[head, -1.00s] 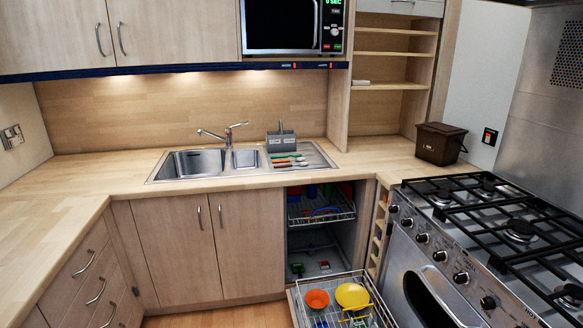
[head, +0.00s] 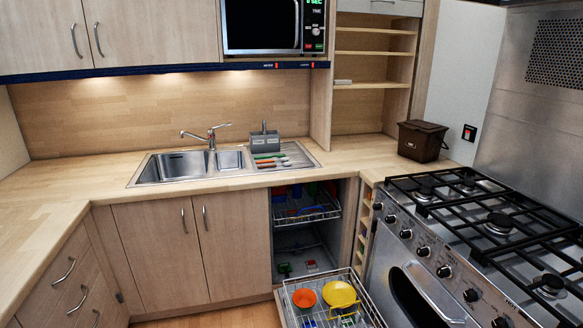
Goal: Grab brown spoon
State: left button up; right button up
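Several small utensils (head: 270,163) with green, red-brown and pale handles lie side by side on the ribbed metal drainboard (head: 299,156) right of the sink. They are too small for me to tell which one is the brown spoon. A grey utensil caddy (head: 265,143) stands just behind them. Neither of my grippers shows in the head view.
The sink (head: 172,166) is left of the drainboard. Below, an open dishwasher has its lower rack (head: 360,305) pulled out, with an orange bowl (head: 304,298) and yellow dish (head: 340,293). A brown bin (head: 421,141) and cooker (head: 430,240) are right. The left counter (head: 50,205) is clear.

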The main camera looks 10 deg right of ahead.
aim_at(275, 166)
jog(key=i+z, duration=0.35)
jog(key=i+j+z, duration=0.1)
jog(key=z, duration=0.25)
jog(key=i+j+z, duration=0.2)
jog(key=z, duration=0.2)
jog(key=i+j+z, duration=0.15)
jog(key=i+j, duration=0.2)
jog(key=i+j+z, duration=0.15)
jog(key=i+j, duration=0.2)
jog(key=j, duration=0.25)
